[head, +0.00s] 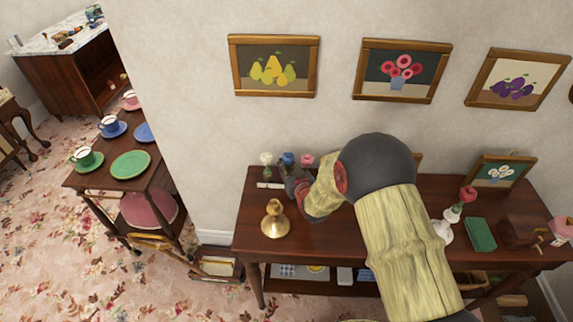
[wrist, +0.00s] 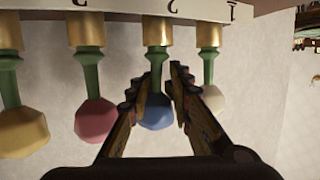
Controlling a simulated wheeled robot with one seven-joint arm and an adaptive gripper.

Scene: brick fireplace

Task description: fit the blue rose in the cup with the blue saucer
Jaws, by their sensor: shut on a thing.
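The blue rose (head: 288,158) stands in a row of roses at the back left of the sideboard. In the wrist view, which looks upside down, the blue rose (wrist: 156,113) has its green stem in a brass holder (wrist: 157,33). My gripper (wrist: 168,78) is shut on the blue rose, with its fingers on either side of the stem and bloom. In the head view my gripper (head: 292,183) is partly hidden by my arm. The cup (head: 108,122) with the blue saucer (head: 118,133) stands on the dining table at the left.
A white rose (head: 265,158) and a pink rose (head: 307,160) flank the blue one closely. The table also holds a green cup (head: 83,155), a green plate (head: 130,164) and a blue plate (head: 143,132). A wall corner separates table and sideboard.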

